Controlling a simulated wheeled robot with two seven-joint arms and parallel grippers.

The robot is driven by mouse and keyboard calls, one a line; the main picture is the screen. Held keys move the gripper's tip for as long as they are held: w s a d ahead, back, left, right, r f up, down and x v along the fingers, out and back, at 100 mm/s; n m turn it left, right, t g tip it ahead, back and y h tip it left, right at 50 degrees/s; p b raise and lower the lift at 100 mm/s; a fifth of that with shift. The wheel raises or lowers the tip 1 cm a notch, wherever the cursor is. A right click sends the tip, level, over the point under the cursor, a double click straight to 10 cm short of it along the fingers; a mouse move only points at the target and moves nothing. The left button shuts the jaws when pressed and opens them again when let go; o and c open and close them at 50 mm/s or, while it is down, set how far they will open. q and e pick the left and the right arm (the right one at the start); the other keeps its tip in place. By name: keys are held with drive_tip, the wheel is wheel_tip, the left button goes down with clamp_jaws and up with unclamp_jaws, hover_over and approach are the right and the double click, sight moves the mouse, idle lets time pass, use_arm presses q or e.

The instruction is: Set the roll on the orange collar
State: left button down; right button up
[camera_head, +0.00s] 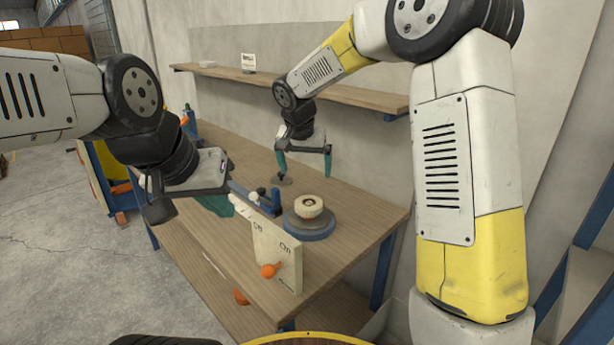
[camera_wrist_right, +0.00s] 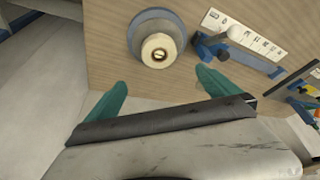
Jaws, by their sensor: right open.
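A cream roll (camera_head: 309,207) with a brassy centre sits on a grey and blue round base (camera_head: 309,231) on the workbench. The roll (camera_wrist_right: 150,46) and base (camera_wrist_right: 146,18) also show in the right wrist view, beyond the fingertips. I cannot make out a separate orange collar; whatever lies under the roll is hidden. My right gripper (camera_head: 304,179) is open and empty behind the roll, its teal fingers (camera_wrist_right: 161,77) apart from it. My left gripper (camera_head: 215,204) hangs at the bench's left side; its fingers are partly hidden and I cannot tell their opening.
An off/on panel (camera_head: 278,252) with an orange knob (camera_head: 270,270) stands in front of the base. A blue fixture (camera_head: 258,199) is left of the roll. A wall shelf (camera_head: 345,90) runs behind the right arm. The bench's right part (camera_head: 375,215) is clear.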

drive_tip(key=s+d+r+n+y, duration=0.1)
drive_tip(key=s+d+r, duration=0.3)
drive_tip(key=s+d, duration=0.25)
drive_tip(key=s+d+r, duration=0.5)
drive_tip(key=s, duration=0.3)
drive_tip(key=s+d+n+y, duration=0.1)
drive_tip(key=s, duration=0.7)
drive_tip(key=s+d+f+t+y, duration=0.1)
drive_tip(key=s+d, duration=0.1)
drive_tip(key=s, duration=0.5)
drive_tip(key=shift+s+d+n+t, duration=0.3)
drive_tip(key=shift+s+n, duration=0.05)
drive_tip(key=shift+n, duration=0.05)
